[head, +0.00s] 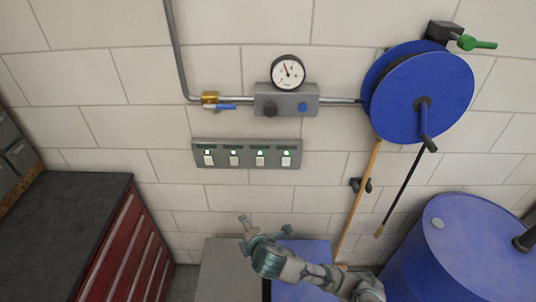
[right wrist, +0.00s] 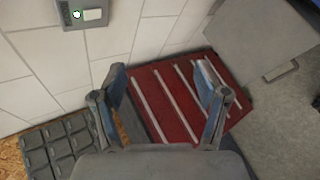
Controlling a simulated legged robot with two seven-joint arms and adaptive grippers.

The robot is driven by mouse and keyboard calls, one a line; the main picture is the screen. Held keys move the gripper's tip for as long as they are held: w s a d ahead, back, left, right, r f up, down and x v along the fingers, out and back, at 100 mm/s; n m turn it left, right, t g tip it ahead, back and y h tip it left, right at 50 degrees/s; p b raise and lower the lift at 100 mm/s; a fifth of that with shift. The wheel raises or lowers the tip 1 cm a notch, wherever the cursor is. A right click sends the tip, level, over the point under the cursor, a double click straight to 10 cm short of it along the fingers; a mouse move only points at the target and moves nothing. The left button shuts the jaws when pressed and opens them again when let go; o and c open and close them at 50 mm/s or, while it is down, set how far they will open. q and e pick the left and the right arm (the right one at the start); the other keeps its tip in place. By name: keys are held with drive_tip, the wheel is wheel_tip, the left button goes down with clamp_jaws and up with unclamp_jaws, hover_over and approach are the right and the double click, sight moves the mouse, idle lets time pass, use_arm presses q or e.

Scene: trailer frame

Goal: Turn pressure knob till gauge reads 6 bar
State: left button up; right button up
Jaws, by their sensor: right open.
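A round pressure gauge (head: 288,72) with a white face and black rim sits on a grey wall block (head: 286,92). Its red needle points up and slightly left; the numbers are too small to read. A dark knob (head: 270,109) and a blue knob (head: 303,107) are on the block's front; the pictures do not show which sets the pressure. My right gripper (head: 262,231) is below the block and the switch panel, apart from both. Its fingers are spread and empty, as the right wrist view (right wrist: 160,78) shows. My left gripper is not in view.
A switch panel (head: 246,154) with several lit switches is below the block. A brass valve with a blue lever (head: 222,107) is on the pipe at left. A blue hose reel (head: 420,95) is at right, above a blue drum (head: 460,250). A red drawer cabinet (head: 120,245) stands left.

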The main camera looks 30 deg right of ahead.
drive_tip(key=w+d+r+n+t+h, duration=0.2)
drive_tip(key=w+d+r+n, duration=0.15)
drive_tip(key=r, duration=0.45)
drive_tip(key=w+d+r+n+t+h, duration=0.2)
drive_tip(key=d+r+n, duration=0.15)
drive_tip(key=r, duration=0.45)
drive_tip(key=n+t+h, duration=0.1)
drive_tip(key=n+h, duration=0.1)
drive_tip(key=h, duration=0.1)
approach(271, 112)
drive_tip(key=v, duration=0.7)
drive_tip(key=p+x, duration=0.4)
drive_tip(key=x, duration=1.3)
drive_tip(key=shift+w, duration=0.4)
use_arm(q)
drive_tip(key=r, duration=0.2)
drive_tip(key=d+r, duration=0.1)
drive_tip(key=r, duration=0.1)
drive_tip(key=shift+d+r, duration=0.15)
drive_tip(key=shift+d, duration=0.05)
use_arm(e)
drive_tip(key=shift+d+f, duration=0.1)
drive_tip(key=shift+d, duration=0.15)
drive_tip(key=c, duration=1.2)
